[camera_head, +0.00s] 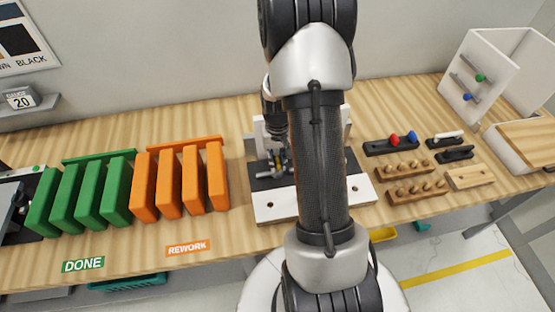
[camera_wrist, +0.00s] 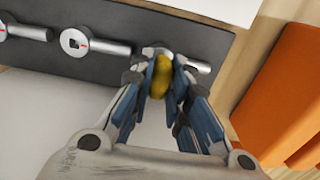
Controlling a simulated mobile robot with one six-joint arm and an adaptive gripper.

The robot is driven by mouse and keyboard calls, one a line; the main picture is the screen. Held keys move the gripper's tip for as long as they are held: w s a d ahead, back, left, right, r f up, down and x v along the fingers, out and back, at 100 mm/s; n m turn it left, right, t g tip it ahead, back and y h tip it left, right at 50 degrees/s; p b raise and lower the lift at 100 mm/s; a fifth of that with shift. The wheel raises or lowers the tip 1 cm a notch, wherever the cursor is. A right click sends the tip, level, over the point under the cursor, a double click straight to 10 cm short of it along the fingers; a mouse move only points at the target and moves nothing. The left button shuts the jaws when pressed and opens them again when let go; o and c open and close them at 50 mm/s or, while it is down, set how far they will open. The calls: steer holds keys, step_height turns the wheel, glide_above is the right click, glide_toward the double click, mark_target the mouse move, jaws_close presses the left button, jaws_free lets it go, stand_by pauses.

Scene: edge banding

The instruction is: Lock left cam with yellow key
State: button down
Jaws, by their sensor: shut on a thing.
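My gripper (camera_wrist: 161,80) is shut on the yellow key (camera_wrist: 162,76); only the key's rounded yellow part shows between the blue-grey fingers. In the wrist view, the key is over the cam (camera_wrist: 198,67) nearest the orange bins, which is the left cam in the head view. This cam is mostly hidden by the fingers, so I cannot tell whether the key is seated in it or how it is turned. Two other silver cams, a middle one (camera_wrist: 95,45) and a far one (camera_wrist: 25,30), lie on the dark strip (camera_wrist: 175,35). In the head view, my gripper (camera_head: 279,165) is low over the fixture.
Orange bins (camera_head: 168,185) and green bins (camera_head: 90,195) stand left of the white fixture base (camera_head: 275,209). To the right are a black holder (camera_head: 377,148) with red and blue keys, and wooden peg blocks (camera_head: 405,170). My arm hides the fixture's middle.

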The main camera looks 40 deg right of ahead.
steer(key=shift+f+b, duration=0.65)
steer(key=shift+f, duration=0.15)
stand_by(0.7)
